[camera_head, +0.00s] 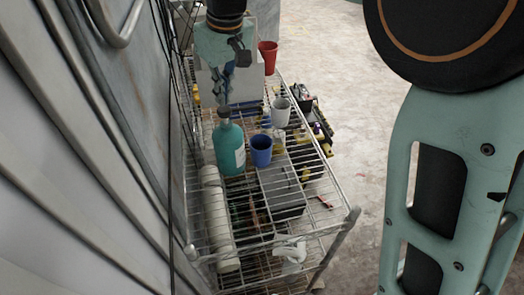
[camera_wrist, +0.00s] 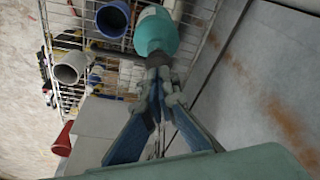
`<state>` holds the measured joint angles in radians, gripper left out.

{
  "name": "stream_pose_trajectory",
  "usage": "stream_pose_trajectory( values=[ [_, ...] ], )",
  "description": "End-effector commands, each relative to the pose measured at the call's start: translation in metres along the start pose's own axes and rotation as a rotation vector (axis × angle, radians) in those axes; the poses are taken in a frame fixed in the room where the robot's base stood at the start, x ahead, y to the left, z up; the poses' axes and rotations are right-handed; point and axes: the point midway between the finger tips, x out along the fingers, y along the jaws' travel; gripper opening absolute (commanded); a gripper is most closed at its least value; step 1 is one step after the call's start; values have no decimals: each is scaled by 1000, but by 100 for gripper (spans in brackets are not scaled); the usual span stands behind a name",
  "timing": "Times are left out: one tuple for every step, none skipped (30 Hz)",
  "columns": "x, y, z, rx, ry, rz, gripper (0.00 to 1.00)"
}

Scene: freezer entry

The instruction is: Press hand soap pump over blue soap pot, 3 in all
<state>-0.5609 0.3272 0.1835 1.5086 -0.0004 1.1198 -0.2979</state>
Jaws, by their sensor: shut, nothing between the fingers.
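The hand soap bottle (camera_head: 230,150) is teal with a pale label and stands upright on the wire shelf in the head view. Its dark pump top (camera_head: 224,112) is partly hidden by my gripper (camera_head: 225,100). The blue soap pot (camera_head: 261,152) stands just right of the bottle. In the wrist view the teal bottle (camera_wrist: 157,32) is at the top centre, with the blue pot (camera_wrist: 112,18) to its left. My gripper (camera_wrist: 157,77) is shut and empty, its fingertips right at the pump top. I cannot tell whether they touch it.
A white cup (camera_head: 281,113) stands behind the blue pot, and a red cup (camera_head: 268,56) is farther back. The wire rack (camera_head: 332,229) has lower shelves with a grey box and bottles. A wall (camera_head: 100,150) runs close along the left. Open floor (camera_head: 345,110) lies right.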

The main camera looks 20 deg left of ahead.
Motion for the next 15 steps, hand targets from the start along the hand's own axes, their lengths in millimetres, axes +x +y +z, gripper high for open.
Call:
stream_pose_trajectory(
  values=[
    [0,0,0,0,0,0,0],
    [-1,0,0,0,0,0,0],
    [-2,0,-1,0,1,0,0],
    [-4,0,-1,0,1,0,0],
    [-6,0,-1,0,1,0,0],
    [-9,0,-2,0,1,0,0],
    [-12,0,-3,0,1,0,0],
    [-15,0,-3,0,1,0,0],
    [-19,0,-4,0,1,0,0],
    [-22,0,-5,0,1,0,0],
    [-26,0,-5,0,1,0,0],
    [-30,0,-6,0,1,0,0],
    [-32,0,-7,0,1,0,0],
    [-35,0,-7,0,0,0,0],
    [-39,0,-8,0,0,0,0]
  ],
)
